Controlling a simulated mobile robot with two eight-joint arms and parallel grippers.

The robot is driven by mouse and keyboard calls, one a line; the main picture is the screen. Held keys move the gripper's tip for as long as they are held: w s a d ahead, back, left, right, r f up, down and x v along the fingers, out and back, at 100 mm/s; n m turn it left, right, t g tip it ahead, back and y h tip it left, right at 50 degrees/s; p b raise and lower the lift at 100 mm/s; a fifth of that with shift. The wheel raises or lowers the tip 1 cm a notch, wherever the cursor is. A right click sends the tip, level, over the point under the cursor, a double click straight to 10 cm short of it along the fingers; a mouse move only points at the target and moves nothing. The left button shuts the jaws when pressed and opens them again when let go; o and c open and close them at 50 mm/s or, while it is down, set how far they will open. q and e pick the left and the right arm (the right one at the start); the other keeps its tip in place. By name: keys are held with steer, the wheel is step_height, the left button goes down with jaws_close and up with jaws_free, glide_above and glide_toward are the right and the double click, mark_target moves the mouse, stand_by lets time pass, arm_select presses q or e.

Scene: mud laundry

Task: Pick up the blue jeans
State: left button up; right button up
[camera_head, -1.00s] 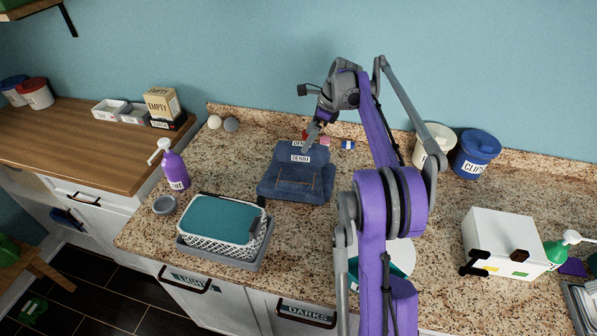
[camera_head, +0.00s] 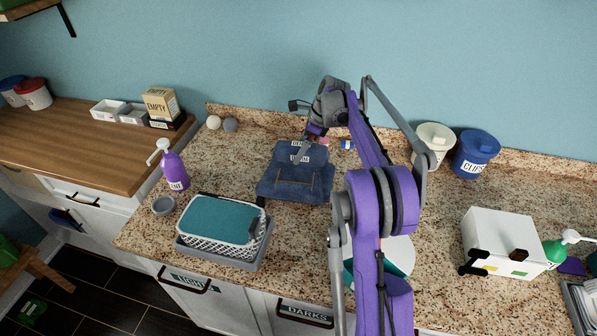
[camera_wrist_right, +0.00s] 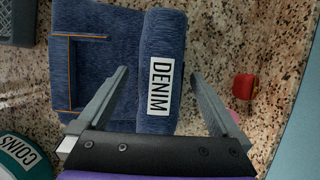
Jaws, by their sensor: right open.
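The blue jeans (camera_head: 297,182) lie folded on the granite counter in the head view, with a white DENIM label on the raised fold at the back. In the right wrist view the jeans (camera_wrist_right: 112,60) show orange stitching at left, and the labelled fold lies between the two fingers. My right gripper (camera_head: 301,152) is over the back part of the jeans. In the right wrist view the right gripper (camera_wrist_right: 160,82) is open, its fingers on either side of the label. I cannot tell whether the fingers touch the cloth. My left gripper is not in view.
A white basket (camera_head: 229,228) with a teal cloth stands left of the jeans, near a purple pump bottle (camera_head: 174,170). A blue clips tub (camera_head: 475,155) and a white box (camera_head: 503,243) are at right. A small red object (camera_wrist_right: 245,87) lies beyond the fold.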

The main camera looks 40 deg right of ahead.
steer(key=shift+f, duration=0.1)
stand_by(0.3)
jaws_close()
stand_by(0.4)
